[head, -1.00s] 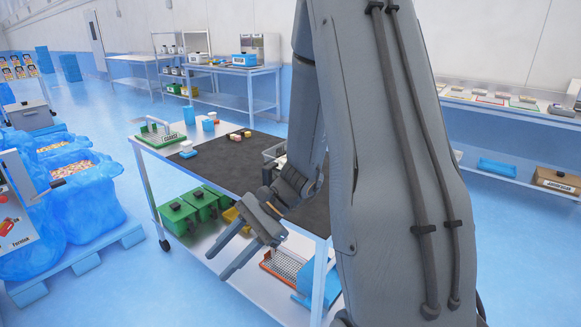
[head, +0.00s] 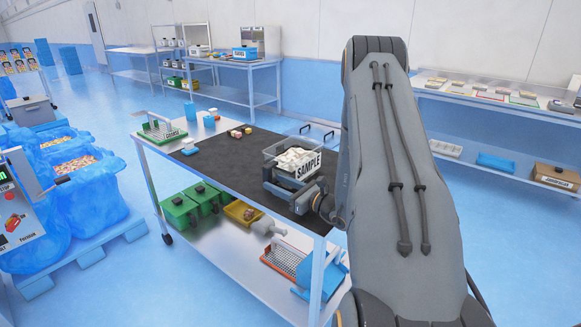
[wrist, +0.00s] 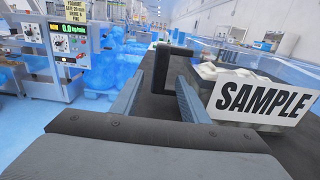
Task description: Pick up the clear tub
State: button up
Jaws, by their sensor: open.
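The clear tub (head: 271,155) stands near the right end of the dark mat in the head view. It holds white pieces and carries a "SAMPLE" label. It also shows at the right of the wrist view (wrist: 262,103), with its right end cut off. My gripper (head: 274,184) is low over the mat, by the near left side of the tub. In the wrist view my gripper's two fingers (wrist: 158,92) are apart, with a dark bracket-shaped handle (wrist: 172,70) ahead between them. I cannot tell whether the handle is attached to the tub. Nothing is gripped.
The dark mat (head: 225,168) is clear left of the tub. Green bins (head: 180,210) and a yellow tray (head: 242,212) are on the lower shelf.

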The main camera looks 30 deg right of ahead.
aim_at(271, 180)
jog(key=p+x, duration=0.1)
jog(key=x, duration=0.3)
jog(key=shift+w+a, duration=0.15)
jog(key=shift+w, duration=0.1)
grip_shut()
